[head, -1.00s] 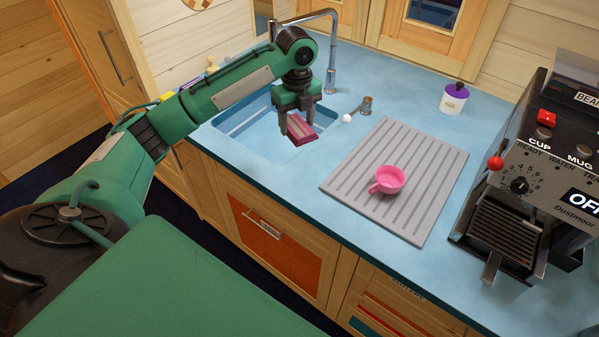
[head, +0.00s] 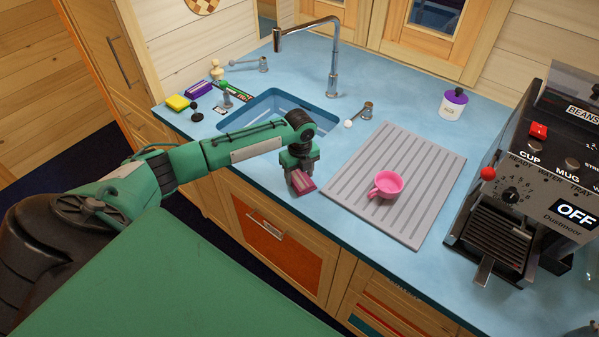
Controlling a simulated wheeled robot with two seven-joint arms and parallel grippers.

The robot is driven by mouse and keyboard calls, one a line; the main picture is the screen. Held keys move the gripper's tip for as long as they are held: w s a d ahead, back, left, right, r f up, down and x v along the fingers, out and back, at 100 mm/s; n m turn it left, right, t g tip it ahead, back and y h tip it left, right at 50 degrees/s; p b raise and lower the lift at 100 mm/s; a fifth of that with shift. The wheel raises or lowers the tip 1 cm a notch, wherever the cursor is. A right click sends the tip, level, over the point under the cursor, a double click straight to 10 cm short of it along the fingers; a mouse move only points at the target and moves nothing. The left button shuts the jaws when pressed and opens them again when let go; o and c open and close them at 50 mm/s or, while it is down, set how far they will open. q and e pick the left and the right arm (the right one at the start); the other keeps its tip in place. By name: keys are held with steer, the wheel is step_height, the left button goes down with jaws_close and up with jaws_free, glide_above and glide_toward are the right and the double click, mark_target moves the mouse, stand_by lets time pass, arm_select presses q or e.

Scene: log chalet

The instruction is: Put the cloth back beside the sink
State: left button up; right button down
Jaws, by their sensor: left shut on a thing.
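The cloth is a folded pink and maroon piece (head: 303,186). My left gripper (head: 299,178) is shut on it, low over the blue counter between the sink and the grey draining mat, near the counter's front edge. I cannot tell whether the cloth touches the counter. The blue sink (head: 329,121) lies behind my left arm, which hides part of its basin. My right gripper is not in view.
A pink cup (head: 387,183) stands on the ribbed draining mat (head: 437,163), right of the gripper. A tall chrome tap (head: 333,75) rises behind the sink. A yellow sponge (head: 177,102) and several small items lie left of it. A coffee machine (head: 520,190) stands at right.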

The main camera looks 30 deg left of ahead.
arm_select(q)
steer(key=shift+f, duration=0.2)
steer(key=o, duration=1)
steer(key=shift+f, duration=0.1)
